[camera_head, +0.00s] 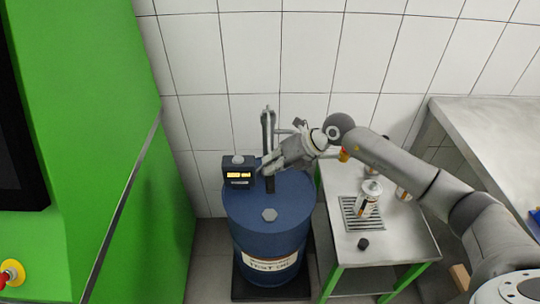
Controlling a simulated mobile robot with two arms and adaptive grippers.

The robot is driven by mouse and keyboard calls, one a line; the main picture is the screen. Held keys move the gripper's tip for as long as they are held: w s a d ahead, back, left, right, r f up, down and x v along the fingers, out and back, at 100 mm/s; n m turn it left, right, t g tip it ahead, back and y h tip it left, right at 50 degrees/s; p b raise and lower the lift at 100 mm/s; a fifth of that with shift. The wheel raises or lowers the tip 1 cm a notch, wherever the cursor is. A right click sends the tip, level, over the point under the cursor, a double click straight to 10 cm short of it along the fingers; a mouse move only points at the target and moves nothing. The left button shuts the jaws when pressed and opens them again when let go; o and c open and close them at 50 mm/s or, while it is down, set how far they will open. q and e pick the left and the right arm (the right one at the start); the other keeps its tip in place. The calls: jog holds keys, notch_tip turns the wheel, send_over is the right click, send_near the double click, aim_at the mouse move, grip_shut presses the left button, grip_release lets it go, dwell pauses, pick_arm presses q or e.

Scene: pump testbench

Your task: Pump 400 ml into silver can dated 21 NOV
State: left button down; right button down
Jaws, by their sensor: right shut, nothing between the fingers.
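A blue drum (262,217) stands on the floor with a pump (268,130) rising from its top. A dark control box with a lit display (239,175) sits at the drum's back left; its digits are too small to read. A silver can (369,198) with a label stands on the grate of the side table; its date is not readable. My right gripper (266,169) is shut and empty over the drum top, in front of the pump and just right of the control box. Whether it touches either I cannot tell. My left gripper is not in view.
A small metal table (399,246) with green legs stands right of the drum. More containers stand behind the can, partly hidden by my right arm. A black cap (363,244) lies near the table's front. A green cabinet (100,120) fills the left. A grey bench (490,125) is at right.

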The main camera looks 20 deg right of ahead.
jog(key=shift+s+f+b, duration=0.15)
jog(key=shift+f+b, duration=0.4)
jog(key=shift+f, duration=0.4)
dwell(0.5)
jog(key=shift+r, duration=0.15)
dwell(0.5)
notch_tip(320, 180, up, 10)
jog(key=w+p, duration=0.1)
jog(key=p, duration=0.5)
jog(key=shift+d+p, duration=0.15)
jog(key=shift+p, duration=0.25)
dwell(0.4)
jog(key=shift+w, duration=0.1)
jog(key=r+p, duration=0.2)
jog(key=r, duration=0.1)
jog(key=r+p, duration=0.1)
jog(key=r, duration=0.1)
jog(key=shift+w, duration=0.25)
dwell(0.7)
